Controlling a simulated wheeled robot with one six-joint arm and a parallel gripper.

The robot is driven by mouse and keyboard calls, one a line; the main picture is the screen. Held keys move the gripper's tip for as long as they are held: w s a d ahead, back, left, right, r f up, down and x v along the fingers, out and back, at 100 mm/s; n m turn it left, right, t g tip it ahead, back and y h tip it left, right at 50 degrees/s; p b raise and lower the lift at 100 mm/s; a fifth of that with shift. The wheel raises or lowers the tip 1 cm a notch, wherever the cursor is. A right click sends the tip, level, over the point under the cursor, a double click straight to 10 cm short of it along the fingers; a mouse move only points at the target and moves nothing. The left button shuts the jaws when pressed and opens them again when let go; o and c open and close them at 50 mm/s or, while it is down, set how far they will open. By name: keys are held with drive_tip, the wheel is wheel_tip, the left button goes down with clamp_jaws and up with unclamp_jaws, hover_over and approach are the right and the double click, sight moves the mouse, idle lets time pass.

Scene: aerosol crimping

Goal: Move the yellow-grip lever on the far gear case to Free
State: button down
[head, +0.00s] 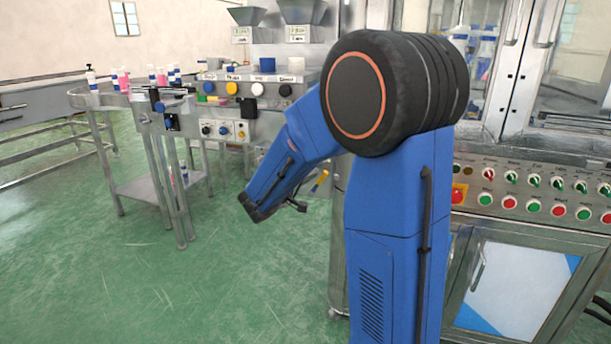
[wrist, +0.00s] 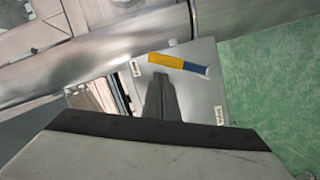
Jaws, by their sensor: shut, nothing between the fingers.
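The lever with the yellow grip (wrist: 168,60) shows in the wrist view, lying nearly level just beyond my fingertips, with a blue part and a pale end to its right. My gripper (wrist: 160,78) is shut and empty, its dark fingers pointing at the grip with a small gap in the picture; I cannot tell whether they touch. The lever sits over a pale plate (wrist: 203,98) with a small label at its upper left and another at its lower right, too small to read surely. In the head view the yellow grip (head: 319,182) shows just right of my arm's end; the gear case is mostly hidden.
A thick metal rail (wrist: 100,72) crosses the wrist view behind the lever. Green floor (wrist: 270,90) is open to the right. In the head view a control panel (head: 540,195) with several buttons stands right of my arm, and a conveyor with bottles (head: 122,80) stands left.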

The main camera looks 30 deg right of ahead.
drive_tip(key=shift+s+d+f, duration=0.1)
drive_tip(key=shift+s+d, duration=0.15)
drive_tip(key=shift+s, duration=0.05)
drive_tip(key=shift+s, duration=0.1)
idle(0.4)
